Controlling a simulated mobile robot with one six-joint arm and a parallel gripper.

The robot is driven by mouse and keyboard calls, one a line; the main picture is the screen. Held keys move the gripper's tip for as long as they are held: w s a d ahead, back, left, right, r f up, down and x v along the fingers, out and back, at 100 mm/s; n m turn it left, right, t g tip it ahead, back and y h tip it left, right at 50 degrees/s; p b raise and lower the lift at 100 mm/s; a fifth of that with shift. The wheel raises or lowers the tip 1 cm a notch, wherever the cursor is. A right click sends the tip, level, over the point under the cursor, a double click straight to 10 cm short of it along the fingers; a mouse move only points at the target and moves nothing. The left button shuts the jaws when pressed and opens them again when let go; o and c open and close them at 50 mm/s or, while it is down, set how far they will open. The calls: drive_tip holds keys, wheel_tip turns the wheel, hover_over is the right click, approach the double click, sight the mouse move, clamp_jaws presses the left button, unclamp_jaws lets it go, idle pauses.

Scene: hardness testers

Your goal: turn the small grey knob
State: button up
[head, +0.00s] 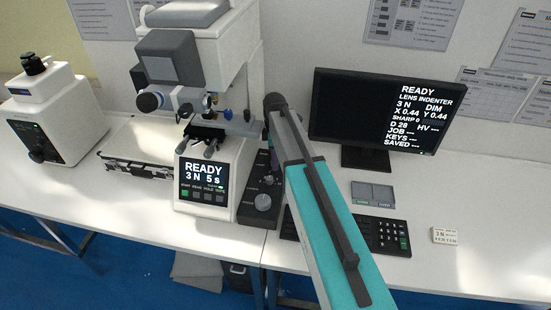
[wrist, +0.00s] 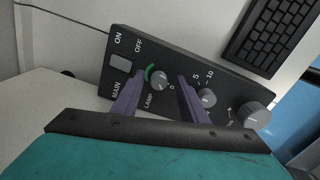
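The black control box (wrist: 215,72) carries several grey knobs. The small grey knob (wrist: 160,80) marked LAMP has a green arc beside it. A second small knob (wrist: 208,97) with a 5–10 scale sits to its right, and a larger knob (wrist: 256,115) is at the right end. My gripper (wrist: 160,76) is open, its two purple fingers on either side of the LAMP knob in the picture; I cannot tell whether they touch it.
A rocker switch (wrist: 121,62) is on the box's left end. A keyboard (wrist: 272,32) lies beyond the box. The hardness tester (head: 208,150) stands left of the box, a monitor (head: 375,118) behind to the right.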

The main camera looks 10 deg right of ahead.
clamp_jaws()
drive_tip(key=shift+d, duration=0.2)
drive_tip(key=shift+a, duration=0.15)
drive_tip(key=shift+m, duration=0.3)
drive_tip(key=shift+a+f+m+b, duration=0.15)
drive_tip(key=shift+m+b, duration=0.4)
drive_tip(key=shift+m, duration=0.55)
drive_tip(key=m+b, duration=0.1)
drive_tip(key=m, duration=0.5)
drive_tip(key=shift+s+m+b, duration=0.1)
drive_tip(key=shift+m+b, duration=0.3)
drive_tip(key=m+b, duration=0.1)
drive_tip(key=m, duration=0.6)
drive_tip(key=shift+a, duration=0.1)
drive_tip(key=m, duration=0.6)
drive_tip(key=shift+b, duration=0.3)
